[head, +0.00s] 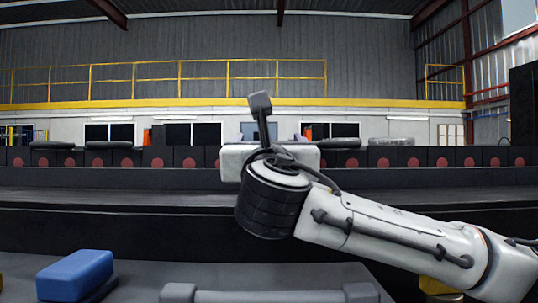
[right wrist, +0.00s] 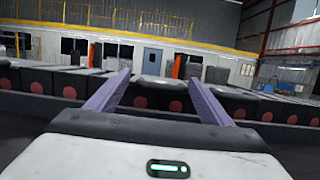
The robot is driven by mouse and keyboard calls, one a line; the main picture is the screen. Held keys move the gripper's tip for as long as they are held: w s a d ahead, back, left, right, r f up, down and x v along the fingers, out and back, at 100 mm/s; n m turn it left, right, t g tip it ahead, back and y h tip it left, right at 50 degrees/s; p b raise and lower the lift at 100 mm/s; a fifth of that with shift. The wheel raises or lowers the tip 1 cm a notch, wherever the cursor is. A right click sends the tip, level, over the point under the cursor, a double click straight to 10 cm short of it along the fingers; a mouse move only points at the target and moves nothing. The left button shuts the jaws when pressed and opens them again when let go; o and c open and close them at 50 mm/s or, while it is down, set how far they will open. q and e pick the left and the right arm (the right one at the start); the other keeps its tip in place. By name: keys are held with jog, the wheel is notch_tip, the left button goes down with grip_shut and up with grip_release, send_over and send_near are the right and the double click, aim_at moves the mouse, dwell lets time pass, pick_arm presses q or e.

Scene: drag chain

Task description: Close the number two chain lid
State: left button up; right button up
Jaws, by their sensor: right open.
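A long row of black blocks with red round marks (head: 210,157) runs across the head view behind a dark ledge, and looks like the chain. The row also shows in the right wrist view (right wrist: 68,92). I cannot tell which part is the number two lid, or whether it is open. My right gripper (head: 261,104) is raised in front of the row, fingers upward in the head view. In the right wrist view its two fingers (right wrist: 158,88) are spread apart with nothing between them. It appears clear of the row. My left gripper is out of view.
A blue box (head: 75,275) lies at the lower left on a grey surface. A yellow object (head: 438,286) is partly hidden under my right arm. A wide dark ledge (head: 110,200) crosses in front of the row. Yellow railings (head: 180,80) stand far behind.

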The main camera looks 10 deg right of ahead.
jog(key=b+v, duration=0.1)
jog(key=v, duration=0.4)
jog(key=shift+s, duration=0.3)
jog(key=shift+f, duration=0.15)
